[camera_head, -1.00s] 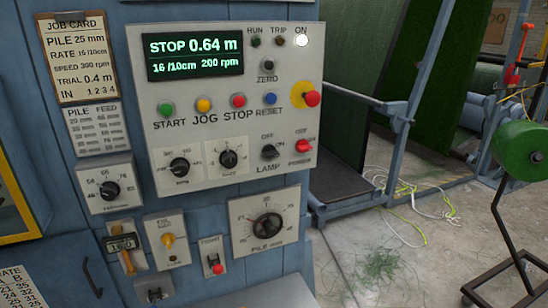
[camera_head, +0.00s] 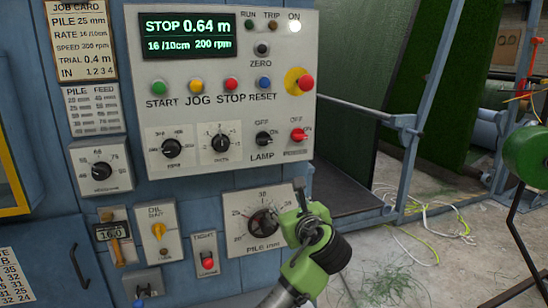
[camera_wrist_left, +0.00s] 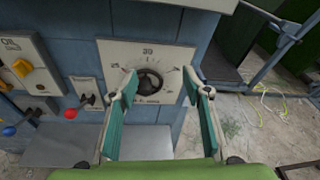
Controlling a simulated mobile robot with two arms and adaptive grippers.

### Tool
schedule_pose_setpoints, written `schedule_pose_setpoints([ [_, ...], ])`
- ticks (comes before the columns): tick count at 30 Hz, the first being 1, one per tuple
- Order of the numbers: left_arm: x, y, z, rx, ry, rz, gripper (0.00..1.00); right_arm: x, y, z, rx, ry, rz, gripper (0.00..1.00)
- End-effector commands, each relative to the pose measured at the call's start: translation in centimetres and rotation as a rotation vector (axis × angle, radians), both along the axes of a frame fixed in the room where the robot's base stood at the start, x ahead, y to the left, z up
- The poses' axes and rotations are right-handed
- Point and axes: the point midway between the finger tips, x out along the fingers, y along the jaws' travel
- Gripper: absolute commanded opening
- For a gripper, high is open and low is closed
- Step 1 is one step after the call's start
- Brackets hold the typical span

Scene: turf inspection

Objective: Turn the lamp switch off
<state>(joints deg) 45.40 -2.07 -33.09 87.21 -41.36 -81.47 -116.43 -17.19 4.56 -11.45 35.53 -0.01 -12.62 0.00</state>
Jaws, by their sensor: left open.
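The lamp switch (camera_head: 263,139) is a black rotary knob on the light control panel (camera_head: 225,168), above the LAMP label, with OFF and ON marks around it. Its exact pointing is too small to tell. My left gripper (camera_head: 301,207), green, is in front of the pile dial at the lower right of the panel, below and right of the lamp switch and apart from it. In the left wrist view its two fingers (camera_wrist_left: 160,92) are spread with nothing between them, and the pile dial (camera_wrist_left: 149,82) shows beyond. The lamp switch is not in the wrist view. My right gripper is not in view.
A red power switch (camera_head: 298,134) sits right beside the lamp switch. A red emergency button (camera_head: 305,83) on a yellow base sticks out above. Blue rails (camera_head: 405,165) stand right of the cabinet. Cables (camera_head: 430,207) lie on the floor.

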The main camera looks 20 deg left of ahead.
Motion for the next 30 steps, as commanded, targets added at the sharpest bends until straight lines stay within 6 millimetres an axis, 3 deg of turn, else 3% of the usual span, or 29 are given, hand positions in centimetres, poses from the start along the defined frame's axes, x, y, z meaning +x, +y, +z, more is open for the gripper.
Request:
schedule_pose_setpoints([
  [1, -1.0, -0.2, 4.0, 0.076, -0.037, 0.009, 0.44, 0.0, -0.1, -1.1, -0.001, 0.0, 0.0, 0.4],
  [3, -2.6, -0.2, 8.4, 0.166, -0.059, 0.031, 0.44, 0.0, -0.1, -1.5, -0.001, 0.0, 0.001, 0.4],
  [6, -4.6, 0.0, 12.3, 0.248, -0.074, 0.06, 0.44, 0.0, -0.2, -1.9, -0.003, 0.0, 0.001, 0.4],
  [9, -5.7, 0.1, 14.1, 0.29, -0.077, 0.077, 0.44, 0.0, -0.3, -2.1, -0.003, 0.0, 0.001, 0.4],
  [14, -5.0, 0.8, 14.7, 0.304, -0.073, 0.084, 0.44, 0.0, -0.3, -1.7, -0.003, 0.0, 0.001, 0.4],
  [30, 3.7, 6.7, 14.7, 0.3, -0.072, 0.081, 0.44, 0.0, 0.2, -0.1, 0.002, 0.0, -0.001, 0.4],
])
